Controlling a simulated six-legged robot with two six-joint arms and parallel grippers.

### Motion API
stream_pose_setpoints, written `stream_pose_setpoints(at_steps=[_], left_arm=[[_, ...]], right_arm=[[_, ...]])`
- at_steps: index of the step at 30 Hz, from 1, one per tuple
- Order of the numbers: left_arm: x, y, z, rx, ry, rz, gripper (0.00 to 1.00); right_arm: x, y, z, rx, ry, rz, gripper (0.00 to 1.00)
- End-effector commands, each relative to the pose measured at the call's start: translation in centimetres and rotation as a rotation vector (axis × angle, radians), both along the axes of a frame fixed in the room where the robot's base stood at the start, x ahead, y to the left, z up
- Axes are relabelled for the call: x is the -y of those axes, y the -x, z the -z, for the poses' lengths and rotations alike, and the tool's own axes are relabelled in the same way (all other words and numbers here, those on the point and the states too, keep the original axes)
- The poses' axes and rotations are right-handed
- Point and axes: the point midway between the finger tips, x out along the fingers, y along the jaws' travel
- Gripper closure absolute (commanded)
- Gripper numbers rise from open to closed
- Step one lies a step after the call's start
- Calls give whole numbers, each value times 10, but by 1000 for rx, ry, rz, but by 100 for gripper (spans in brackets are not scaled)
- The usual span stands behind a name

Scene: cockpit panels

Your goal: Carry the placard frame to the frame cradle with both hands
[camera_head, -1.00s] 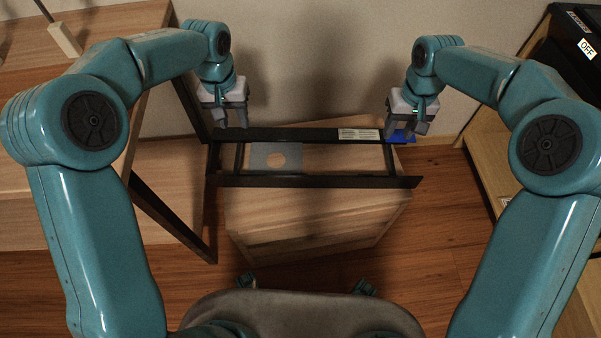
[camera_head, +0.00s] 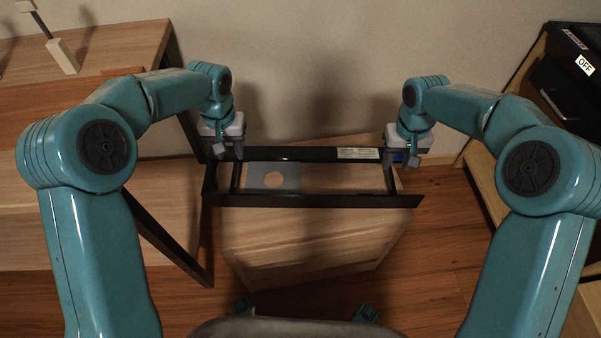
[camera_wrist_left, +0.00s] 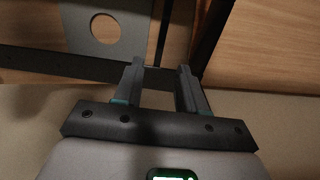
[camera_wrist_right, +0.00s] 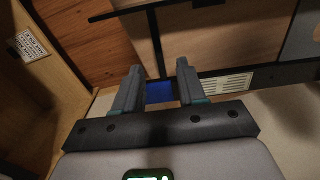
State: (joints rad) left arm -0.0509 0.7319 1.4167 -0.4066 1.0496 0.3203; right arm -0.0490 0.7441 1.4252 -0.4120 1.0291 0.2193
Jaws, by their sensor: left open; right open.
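The placard frame is a long black rectangle with crossbars (camera_head: 315,200), lying over a wooden stand, with a pale label (camera_head: 358,154) on its far bar. My left gripper (camera_head: 228,156) is open at the far bar's left end; in the left wrist view its fingers (camera_wrist_left: 161,68) reach to the bar (camera_wrist_left: 60,64). My right gripper (camera_head: 398,160) is open at the far right corner. In the right wrist view its fingers (camera_wrist_right: 159,70) stand either side of a blue patch (camera_wrist_right: 159,92), near the bar. Contact cannot be told. I cannot make out the frame cradle.
The wooden stand (camera_head: 310,245) is under the frame. A grey plate with a round hole (camera_head: 285,176) shows inside the frame. A wooden table (camera_head: 110,45) stands left, and a shelf with a dark box and OFF label (camera_head: 585,65) right. A wall is behind.

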Motion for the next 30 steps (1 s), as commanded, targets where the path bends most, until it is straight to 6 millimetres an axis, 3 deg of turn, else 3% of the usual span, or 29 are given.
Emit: stream_pose_setpoints(at_steps=[6, 12, 18, 27, 28, 30], left_arm=[[1, 1, 45, -4, 0, 1, 60], [1, 1, 76, -2, 1, 1, 60], [1, 0, 91, 0, 1, 1, 60], [1, 0, 92, 1, 1, 1, 60], [1, 0, 92, 1, 1, 1, 63], [1, 0, 92, 1, 1, 1, 86]], right_arm=[[1, 1, 45, -4, -1, -1, 60], [1, 1, 76, -3, 0, 1, 60], [1, 0, 91, -1, -1, 0, 60], [1, 0, 93, 0, -1, 0, 60], [1, 0, 93, 0, -1, 0, 63], [1, 0, 92, 0, -1, 0, 86]])
